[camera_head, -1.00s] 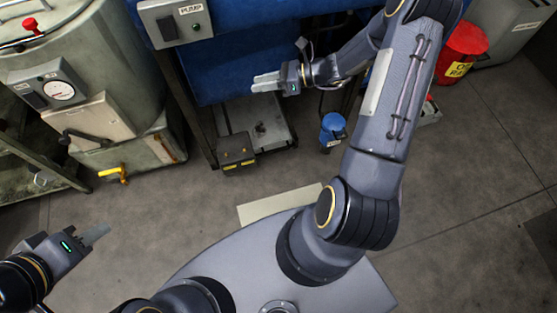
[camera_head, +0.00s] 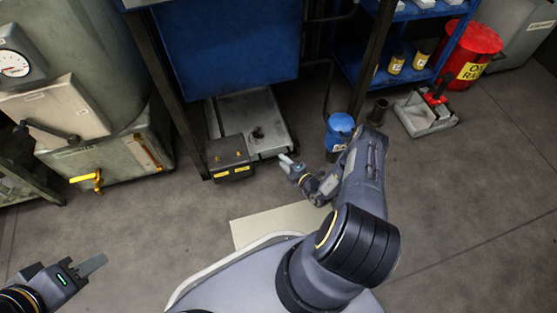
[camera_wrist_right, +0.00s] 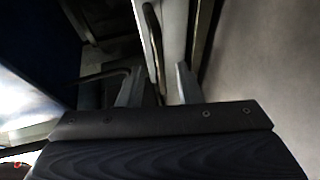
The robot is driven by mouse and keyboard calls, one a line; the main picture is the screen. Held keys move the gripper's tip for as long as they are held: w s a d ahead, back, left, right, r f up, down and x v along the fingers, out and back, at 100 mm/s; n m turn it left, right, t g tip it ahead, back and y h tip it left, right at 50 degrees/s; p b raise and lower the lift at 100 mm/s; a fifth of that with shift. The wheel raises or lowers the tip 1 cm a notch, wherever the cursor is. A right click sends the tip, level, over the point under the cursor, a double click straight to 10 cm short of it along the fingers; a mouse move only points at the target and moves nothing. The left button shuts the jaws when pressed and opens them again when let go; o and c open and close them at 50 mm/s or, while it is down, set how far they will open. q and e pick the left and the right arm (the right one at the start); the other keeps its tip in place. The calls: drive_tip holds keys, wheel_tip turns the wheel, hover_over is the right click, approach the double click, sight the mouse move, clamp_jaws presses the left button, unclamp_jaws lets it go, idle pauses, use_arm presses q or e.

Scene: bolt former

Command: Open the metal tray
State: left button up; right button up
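The metal tray (camera_head: 238,104), grey and flat, lies low on the floor under the blue machine. In the head view my right gripper (camera_head: 285,159) is low, close to the tray's front right corner. In the right wrist view its two fingers (camera_wrist_right: 159,86) are apart. A dark curved bar (camera_wrist_right: 152,40), which looks like a handle on a pale metal edge, runs down between them; I cannot tell whether they touch it. My left gripper (camera_head: 92,265) is at the lower left, far from the tray; its finger gap is not clear.
A black box (camera_head: 229,157) with yellow labels stands at the tray's front left. A blue container (camera_head: 339,130) stands to its right. A machine leg (camera_head: 178,110) rises left of the tray. A pale floor plate (camera_head: 262,226) lies in front, with open floor around.

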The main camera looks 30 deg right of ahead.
drive_tip(key=shift+b+x, duration=0.5)
drive_tip(key=shift+x, duration=1.4)
clamp_jaws()
